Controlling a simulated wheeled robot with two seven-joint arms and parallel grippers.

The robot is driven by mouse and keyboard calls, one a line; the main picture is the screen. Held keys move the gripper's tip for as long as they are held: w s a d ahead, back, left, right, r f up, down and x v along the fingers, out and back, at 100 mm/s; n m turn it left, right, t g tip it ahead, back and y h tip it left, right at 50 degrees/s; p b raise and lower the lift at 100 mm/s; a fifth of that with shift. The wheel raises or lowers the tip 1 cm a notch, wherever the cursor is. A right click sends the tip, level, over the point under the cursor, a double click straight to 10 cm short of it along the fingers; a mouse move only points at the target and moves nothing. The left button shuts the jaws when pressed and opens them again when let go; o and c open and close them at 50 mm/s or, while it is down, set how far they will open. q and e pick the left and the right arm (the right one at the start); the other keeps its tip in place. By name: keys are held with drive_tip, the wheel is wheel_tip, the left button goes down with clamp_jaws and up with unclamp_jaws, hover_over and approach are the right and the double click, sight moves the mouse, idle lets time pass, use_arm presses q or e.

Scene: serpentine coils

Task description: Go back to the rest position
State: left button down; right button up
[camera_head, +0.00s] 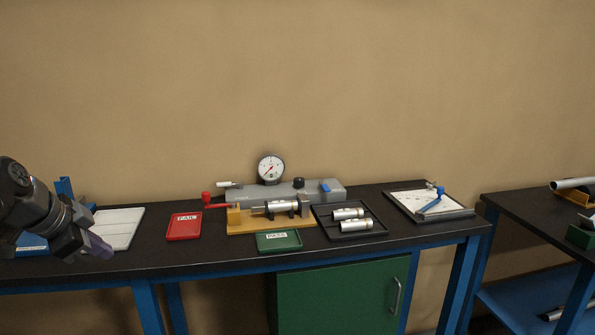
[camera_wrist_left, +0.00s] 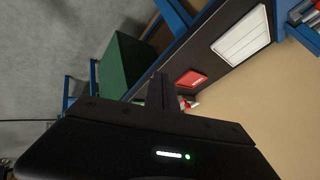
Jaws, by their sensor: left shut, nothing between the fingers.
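My left gripper (camera_head: 98,246) is at the left end of the workbench, in front of a white board, and appears shut and empty. In the left wrist view the gripper fingers (camera_wrist_left: 160,92) show dark and close together, with nothing between them. My right gripper is in neither view. The black-topped workbench (camera_head: 180,258) carries a grey test unit (camera_head: 240,194) with a dial gauge (camera_head: 271,168). An orange fixture (camera_head: 240,226) in front of it holds a metal cylinder (camera_head: 280,206).
A red FAIL tray (camera_head: 184,235) and a green PASS tray (camera_head: 292,246) lie on the bench. A black tray (camera_head: 325,228) holds two metal cylinders (camera_head: 355,225). A clipboard (camera_head: 410,203) lies at right. A second bench (camera_head: 520,225) stands further right. The wall above is bare.

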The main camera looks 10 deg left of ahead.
use_arm(q)
drive_tip(key=w+f+n+t+y, duration=0.1)
drive_tip(key=w+f+n+t, duration=0.1)
drive_tip(key=w+f+n, duration=0.5)
drive_tip(key=d+f+n+g, duration=0.1)
drive_tip(key=d+f+n, duration=0.1)
drive_tip(key=d+f, duration=0.6)
drive_tip(key=d+f+n+h, duration=0.1)
drive_tip(key=d+f, duration=0.3)
drive_tip(key=f, duration=0.7)
drive_tip(key=d+f+n+g, duration=0.15)
drive_tip(key=d+f, duration=0.35)
drive_tip(key=f, duration=0.5)
drive_tip(key=s+d+f+n+g+h, duration=0.2)
drive_tip(key=s+d+f, duration=0.9)
drive_tip(key=s+f, duration=0.1)
drive_tip(key=s+d+f+m+g, duration=0.1)
drive_tip(key=s+d+f+g, duration=0.1)
drive_tip(key=s+d, duration=0.3)
drive_tip(key=s+d+f+m+g+h, duration=0.1)
drive_tip(key=s+d+f, duration=0.3)
drive_tip(key=s, duration=1)
drive_tip(key=shift+d+f+g, duration=0.4)
drive_tip(key=shift+d+g, duration=0.25)
drive_tip(key=shift+d, duration=0.05)
drive_tip(key=shift+w, duration=0.1)
